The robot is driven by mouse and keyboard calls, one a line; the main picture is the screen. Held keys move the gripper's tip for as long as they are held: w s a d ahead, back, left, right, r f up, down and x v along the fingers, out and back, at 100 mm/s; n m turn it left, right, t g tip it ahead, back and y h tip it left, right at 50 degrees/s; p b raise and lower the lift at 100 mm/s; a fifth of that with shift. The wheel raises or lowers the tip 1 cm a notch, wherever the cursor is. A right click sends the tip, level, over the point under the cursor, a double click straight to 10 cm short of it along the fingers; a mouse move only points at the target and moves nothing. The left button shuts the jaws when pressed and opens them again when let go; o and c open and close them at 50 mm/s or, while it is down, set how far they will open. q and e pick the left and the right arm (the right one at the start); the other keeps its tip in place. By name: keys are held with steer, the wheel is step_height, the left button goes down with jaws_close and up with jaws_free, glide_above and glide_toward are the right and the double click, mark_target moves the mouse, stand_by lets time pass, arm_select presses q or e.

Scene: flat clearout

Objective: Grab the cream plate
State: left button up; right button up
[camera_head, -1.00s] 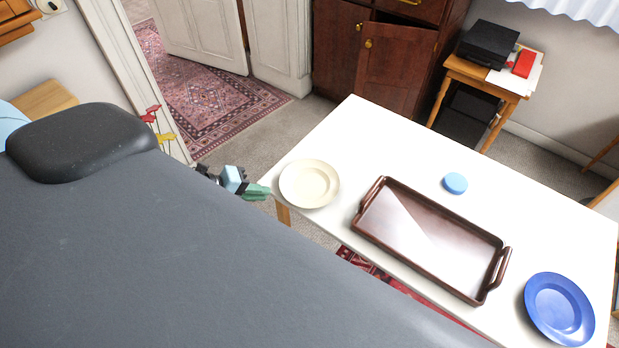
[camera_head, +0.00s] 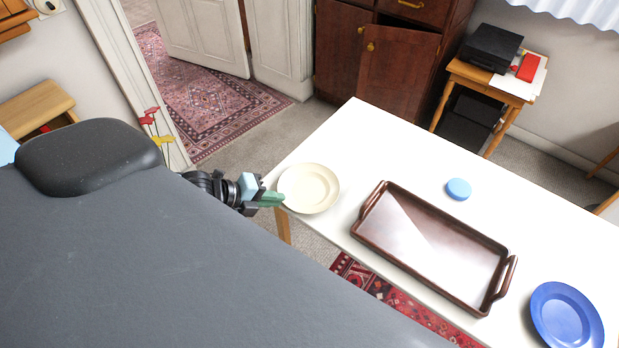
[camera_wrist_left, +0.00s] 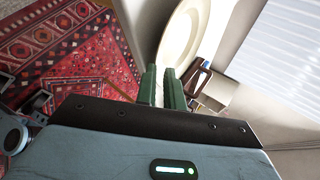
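The cream plate (camera_head: 309,188) lies on the near left corner of the white table (camera_head: 360,135). In the left wrist view its pale rim (camera_wrist_left: 184,32) rises just beyond the finger tips. My left gripper (camera_head: 282,200) is at the plate's left edge, its green fingers reaching the rim. In the left wrist view the fingers of my left gripper (camera_wrist_left: 161,75) stand a narrow gap apart, and the rim is at their tips. I cannot tell whether they touch it. My right gripper is not in view.
A brown tray with handles (camera_head: 425,240) stands right of the plate. A light blue disc (camera_head: 458,189) and a blue plate (camera_head: 565,315) are also on the table. A patterned rug (camera_head: 205,90) lies on the floor behind. The table's far left part is clear.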

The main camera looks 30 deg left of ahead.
arm_select(q)
steer(key=x, duration=0.2)
steer(key=shift+w+d+f, duration=0.15)
steer(key=shift+w+f, duration=0.05)
steer(key=shift+w, duration=0.05)
jaws_close()
steer(key=shift+r, duration=0.15)
